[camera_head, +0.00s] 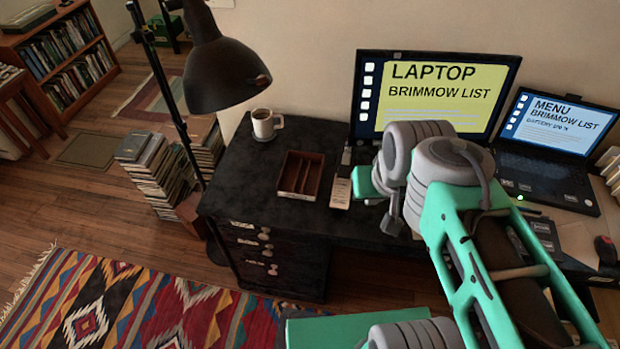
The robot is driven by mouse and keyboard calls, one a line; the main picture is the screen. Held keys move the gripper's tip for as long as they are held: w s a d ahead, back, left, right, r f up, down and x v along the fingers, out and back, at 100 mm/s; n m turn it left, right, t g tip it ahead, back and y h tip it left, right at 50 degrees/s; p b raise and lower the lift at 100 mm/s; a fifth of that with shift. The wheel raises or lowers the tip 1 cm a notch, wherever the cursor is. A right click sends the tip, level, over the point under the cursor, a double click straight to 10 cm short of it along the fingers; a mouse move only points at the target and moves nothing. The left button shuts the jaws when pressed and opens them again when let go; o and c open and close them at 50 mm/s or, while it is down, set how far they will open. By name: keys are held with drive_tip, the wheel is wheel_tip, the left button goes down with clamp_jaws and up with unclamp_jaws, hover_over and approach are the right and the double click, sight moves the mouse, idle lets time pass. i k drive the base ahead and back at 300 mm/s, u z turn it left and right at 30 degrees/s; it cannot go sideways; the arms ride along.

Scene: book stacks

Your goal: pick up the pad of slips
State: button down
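A small pale pad (340,194), which looks like the pad of slips, lies on the black desk just right of a brown wooden tray. Its front end bears faint marks too small to read. My gripper (376,202) is over the desk just right of the pad, with a green part close to the pad's right side. I see no clear contact between them. My own arm and wrist hide much of the gripper, and the gap between its fingers does not show clearly.
The tray (301,176) and a white mug (265,124) stand on the desk's left part. A black lamp (215,75) leans over that side. A monitor (432,90) stands behind my arm, a laptop (552,140) to the right. Book stacks (153,172) stand on the floor at left.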

sight(341, 192)
drive_tip(key=z, duration=0.35)
drive_tip(key=i, duration=0.4)
drive_tip(key=u, duration=2.1)
